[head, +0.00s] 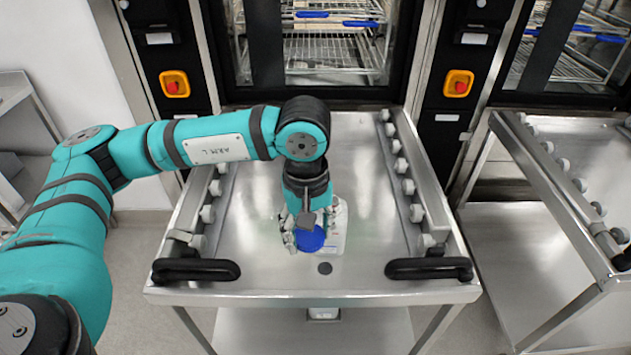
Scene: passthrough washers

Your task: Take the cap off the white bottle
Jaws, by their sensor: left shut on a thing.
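The white bottle (338,228) stands on the steel trolley top, partly hidden behind my left gripper. A round blue cap (310,240) shows at the near left of the bottle, between the fingers of my left gripper (305,237). The gripper points down from above and is shut on the blue cap. I cannot tell whether the cap still sits on the bottle's neck, since the fingers and wrist cover that part. My right gripper is not in view.
The trolley top (260,265) is otherwise bare, with roller rails along both sides and black handles (196,270) at the front corners. A washer with racks (330,45) stands behind it. A second trolley (590,170) is at the right.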

